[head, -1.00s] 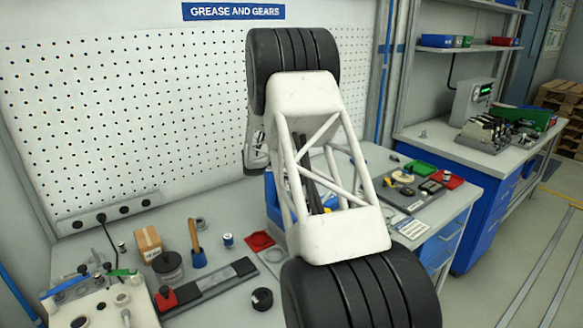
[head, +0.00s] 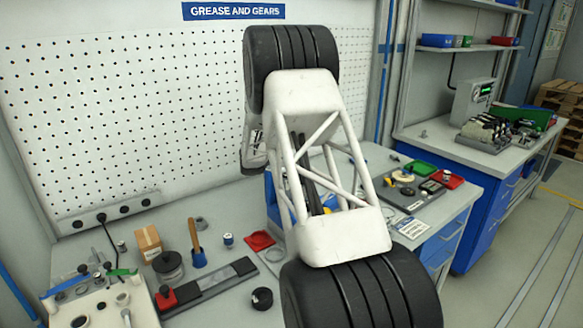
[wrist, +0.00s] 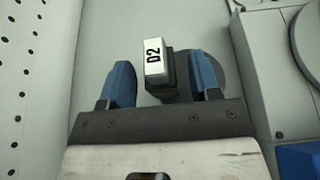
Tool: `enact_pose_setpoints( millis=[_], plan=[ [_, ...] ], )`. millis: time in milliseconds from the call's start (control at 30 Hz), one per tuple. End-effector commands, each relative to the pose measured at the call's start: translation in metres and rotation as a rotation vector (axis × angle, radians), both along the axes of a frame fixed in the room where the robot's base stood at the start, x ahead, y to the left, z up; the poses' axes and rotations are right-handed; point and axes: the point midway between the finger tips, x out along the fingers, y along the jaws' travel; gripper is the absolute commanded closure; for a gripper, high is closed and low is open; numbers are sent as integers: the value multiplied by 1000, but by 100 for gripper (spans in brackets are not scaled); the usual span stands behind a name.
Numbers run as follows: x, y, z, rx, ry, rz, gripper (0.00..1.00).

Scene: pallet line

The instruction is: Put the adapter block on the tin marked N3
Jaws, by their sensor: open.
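In the wrist view my gripper (wrist: 162,78) is open, with one blue finger on each side of a dark block with a white top marked D2 (wrist: 154,58). I see gaps between the block and both fingers. A dark grey round thing (wrist: 194,72) lies behind or under the block; I cannot tell which. Whether this block is the adapter block is not clear. In the head view my arm hides the gripper and this block. A small light tin with a blue band (head: 228,240) stands on the bench, its marking too small to read. I can read N3 nowhere.
A perforated wall (head: 120,110) stands behind. A grey box (wrist: 268,70) is right of my gripper.

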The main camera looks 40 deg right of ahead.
Motion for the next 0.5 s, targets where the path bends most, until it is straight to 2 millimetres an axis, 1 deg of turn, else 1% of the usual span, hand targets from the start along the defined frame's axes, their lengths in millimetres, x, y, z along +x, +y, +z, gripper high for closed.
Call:
enact_pose_setpoints(
  millis=[267, 500],
  plan=[
    [1, 36, 15, -1, -1, 2, 43],
    [1, 72, 30, -1, -1, 2, 43]
  ],
)
